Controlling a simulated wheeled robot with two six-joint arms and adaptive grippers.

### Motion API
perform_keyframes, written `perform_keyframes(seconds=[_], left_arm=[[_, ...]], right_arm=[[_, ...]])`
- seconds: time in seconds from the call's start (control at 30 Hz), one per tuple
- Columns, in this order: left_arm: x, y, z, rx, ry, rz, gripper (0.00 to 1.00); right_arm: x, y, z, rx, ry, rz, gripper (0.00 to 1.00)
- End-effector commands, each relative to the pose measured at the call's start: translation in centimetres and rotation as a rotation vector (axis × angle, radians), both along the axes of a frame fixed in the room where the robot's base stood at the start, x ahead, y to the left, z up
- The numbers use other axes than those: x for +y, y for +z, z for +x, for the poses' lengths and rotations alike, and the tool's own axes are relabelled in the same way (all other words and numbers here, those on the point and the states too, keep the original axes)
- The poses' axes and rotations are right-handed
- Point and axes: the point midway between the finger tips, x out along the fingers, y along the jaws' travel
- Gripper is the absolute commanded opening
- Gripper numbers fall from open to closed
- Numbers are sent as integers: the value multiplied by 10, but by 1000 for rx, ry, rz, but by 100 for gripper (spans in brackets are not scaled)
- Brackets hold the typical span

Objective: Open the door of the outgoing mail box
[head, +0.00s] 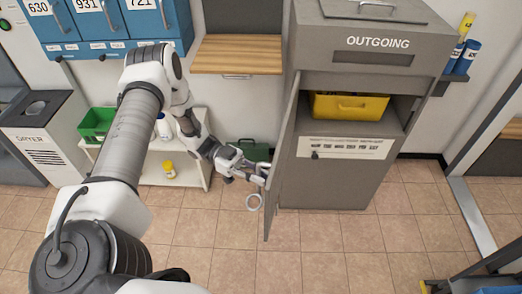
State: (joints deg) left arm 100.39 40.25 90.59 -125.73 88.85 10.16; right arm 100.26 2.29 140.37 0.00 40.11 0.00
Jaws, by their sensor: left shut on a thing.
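The grey outgoing mail box (338,184) stands right of centre with "OUTGOING" on its upper front. Its door (281,165) is swung open to the left and stands nearly edge-on to me. A yellow bin (348,106) shows inside the open compartment. My left gripper (262,174) is at the outer side of the door, shut on the door's handle, which is mostly hidden by the fingers. My right gripper is not in view.
Blue numbered mailboxes (110,22) hang at the upper left. A wooden shelf (237,54) is on the back wall. A white low shelf (150,165) with a green bin (96,123) stands left of the box. Tiled floor (330,245) in front is clear.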

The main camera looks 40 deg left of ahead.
Motion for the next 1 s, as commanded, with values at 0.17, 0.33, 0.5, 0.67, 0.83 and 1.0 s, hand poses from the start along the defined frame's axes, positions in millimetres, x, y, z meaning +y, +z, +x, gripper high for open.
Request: perform_keyframes(seconds=[0.17, 0.33, 0.5, 0.67, 0.83, 1.0], left_arm=[[0, 1, 1, -1, 2, 0, 0], [0, 1, 1, -1, 2, 0, 39], [0, 0, 1, -1, 2, 0, 39], [6, 0, 0, -2, 3, 0, 39], [40, 0, -2, -3, 6, 2, 39], [85, -1, -6, -2, 5, 3, 39]], right_arm=[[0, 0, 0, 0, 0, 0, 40], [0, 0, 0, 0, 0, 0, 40], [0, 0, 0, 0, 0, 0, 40], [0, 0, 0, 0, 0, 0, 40], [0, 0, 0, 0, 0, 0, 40], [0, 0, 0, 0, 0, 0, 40]])
